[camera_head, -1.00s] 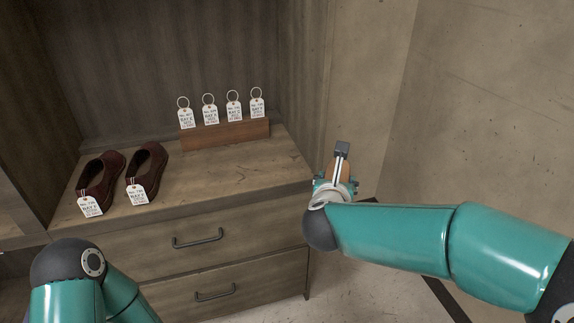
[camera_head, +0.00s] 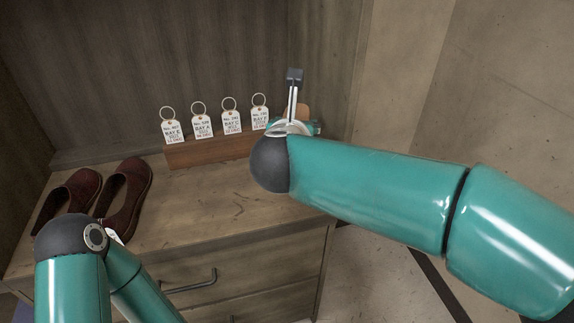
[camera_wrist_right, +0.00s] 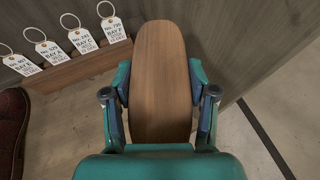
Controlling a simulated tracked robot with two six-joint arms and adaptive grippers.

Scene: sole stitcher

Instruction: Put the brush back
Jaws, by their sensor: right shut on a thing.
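A wooden brush (camera_wrist_right: 163,80) fills the middle of the right wrist view, its long rounded back facing the camera. My right gripper (camera_wrist_right: 161,103) is shut on it, one finger on each side. In the head view only a small orange-brown part of the brush (camera_head: 303,111) shows behind my right wrist. My right gripper (camera_head: 297,124) is over the right part of the cabinet top, beside the tag rack. Bristles are hidden. My left arm is at the lower left of the head view; its gripper is not seen.
A wooden rack (camera_head: 210,151) with several ringed paper tags (camera_head: 232,118) stands at the back of the cabinet top (camera_head: 225,210). Two dark red shoes (camera_head: 126,198) stand at the left. Drawers are below.

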